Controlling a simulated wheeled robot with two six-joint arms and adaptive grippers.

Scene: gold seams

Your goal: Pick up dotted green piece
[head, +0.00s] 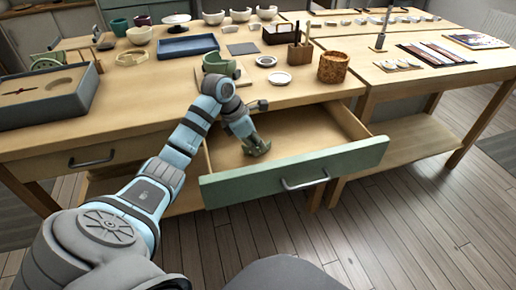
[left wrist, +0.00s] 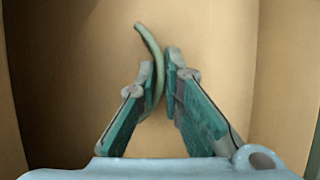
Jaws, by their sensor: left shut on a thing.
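My left gripper (head: 257,146) is down inside the open drawer (head: 307,131) with the green front. In the left wrist view, the left gripper (left wrist: 164,92) is shut on a thin, curved green piece (left wrist: 150,42). The piece stands edge-on between the fingertips, and its upper end sticks out beyond them. Its dots cannot be made out from this angle. In the head view the piece is too small and too hidden by the gripper to tell apart. My right gripper is not in view.
A green broken cup (head: 217,64) stands on the table just behind the drawer. A cork-like pot (head: 333,67), a wooden block with tools (head: 300,53) and small white dishes (head: 280,78) stand to its right. A blue-grey tray (head: 187,45) lies behind. The drawer's right part is empty.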

